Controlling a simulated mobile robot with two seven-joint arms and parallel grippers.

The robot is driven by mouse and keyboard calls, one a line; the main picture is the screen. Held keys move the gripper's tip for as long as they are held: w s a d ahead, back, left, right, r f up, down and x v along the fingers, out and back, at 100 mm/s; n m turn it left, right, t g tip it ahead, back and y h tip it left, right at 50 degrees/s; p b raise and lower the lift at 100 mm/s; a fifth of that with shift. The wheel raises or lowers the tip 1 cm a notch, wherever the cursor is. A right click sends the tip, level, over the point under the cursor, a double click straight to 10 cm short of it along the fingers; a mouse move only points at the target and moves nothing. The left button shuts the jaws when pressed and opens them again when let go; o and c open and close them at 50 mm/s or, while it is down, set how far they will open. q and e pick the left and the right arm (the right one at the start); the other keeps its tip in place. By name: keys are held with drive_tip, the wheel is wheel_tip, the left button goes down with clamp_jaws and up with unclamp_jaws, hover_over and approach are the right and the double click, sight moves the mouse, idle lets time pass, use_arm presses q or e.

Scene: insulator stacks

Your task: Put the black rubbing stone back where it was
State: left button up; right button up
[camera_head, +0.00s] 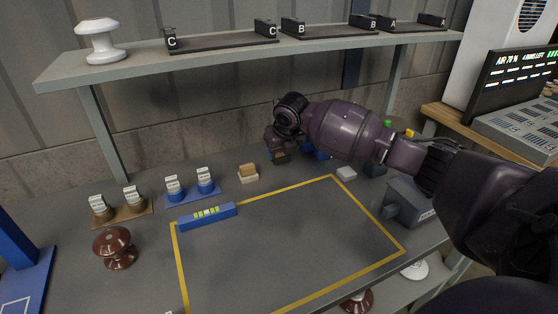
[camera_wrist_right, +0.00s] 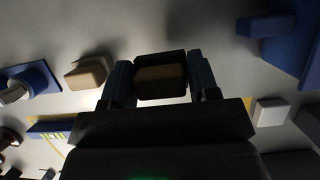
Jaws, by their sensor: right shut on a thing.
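My right gripper (camera_head: 280,152) is at the back of the table, its arm coming in from the right. In the right wrist view its two blue fingers (camera_wrist_right: 161,80) are shut on the black rubbing stone (camera_wrist_right: 160,60), a dark block with a brownish face. The stone is mostly hidden by the gripper in the head view. Whether it touches the table I cannot tell. A tan block (camera_head: 248,172) sits left of the gripper, and a white block (camera_head: 346,173) lies to its right. My left gripper is not in view.
A yellow outline (camera_head: 178,262) marks a mostly clear table area, with a blue level bar (camera_head: 207,215) at its back left corner. Labelled pieces stand on brown (camera_head: 122,217) and blue (camera_head: 192,196) bases. A brown insulator (camera_head: 115,247) stands front left. A shelf (camera_head: 215,54) runs above the back.

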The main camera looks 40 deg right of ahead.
sight(281, 156)
wheel_tip(281, 156, down, 3)
drive_tip(key=shift+f, duration=0.2)
drive_tip(key=shift+f+b, duration=0.1)
drive_tip(key=shift+b, duration=0.2)
drive_tip(key=o, duration=0.9)
